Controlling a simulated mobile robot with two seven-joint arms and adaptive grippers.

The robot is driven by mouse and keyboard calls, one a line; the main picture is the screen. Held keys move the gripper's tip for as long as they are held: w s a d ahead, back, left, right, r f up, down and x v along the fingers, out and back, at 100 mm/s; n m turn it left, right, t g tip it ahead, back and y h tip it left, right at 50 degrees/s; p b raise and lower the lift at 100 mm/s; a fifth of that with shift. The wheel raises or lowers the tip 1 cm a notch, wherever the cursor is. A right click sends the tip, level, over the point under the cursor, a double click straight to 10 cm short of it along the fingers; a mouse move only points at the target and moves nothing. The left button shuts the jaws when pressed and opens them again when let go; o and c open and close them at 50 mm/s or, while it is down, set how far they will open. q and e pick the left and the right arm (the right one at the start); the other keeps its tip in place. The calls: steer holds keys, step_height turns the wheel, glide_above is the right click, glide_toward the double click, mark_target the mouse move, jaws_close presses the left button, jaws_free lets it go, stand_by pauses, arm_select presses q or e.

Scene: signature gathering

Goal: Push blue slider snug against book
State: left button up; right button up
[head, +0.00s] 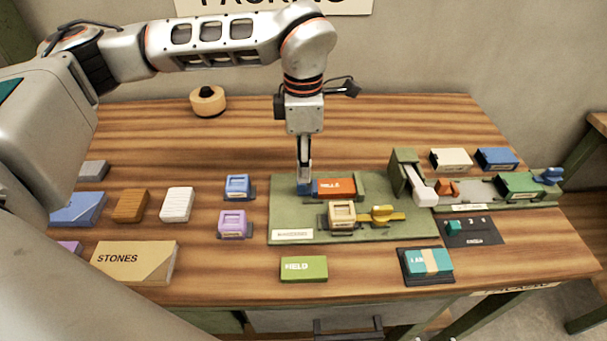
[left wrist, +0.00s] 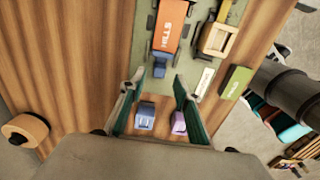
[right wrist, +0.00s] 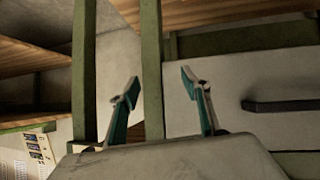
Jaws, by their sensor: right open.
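The orange book (head: 338,188), marked HILLS, lies on the green board (head: 290,215). The small blue slider (head: 304,188) is at the book's left end; it also shows in the left wrist view (left wrist: 159,69). Whether a thin gap separates them I cannot tell. My left gripper (head: 304,177) points down at the slider, partly covering it in the head view. In the left wrist view its fingers (left wrist: 159,82) are apart, with the slider showing between and just beyond the tips. My right gripper (right wrist: 158,80) is open and empty in the right wrist view.
A tan block (head: 342,214) and yellow piece (head: 382,214) sit at the board's front. A blue block (head: 238,186) and purple block (head: 234,223) stand left of the board. A green book (head: 304,268) lies in front. The right wrist view shows a drawer handle (right wrist: 285,105).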

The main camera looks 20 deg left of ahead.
arm_select(q)
step_height(320, 180, up, 6)
steer(key=shift+r, duration=0.2)
steer(key=shift+s+f, duration=0.1)
stand_by(0.5)
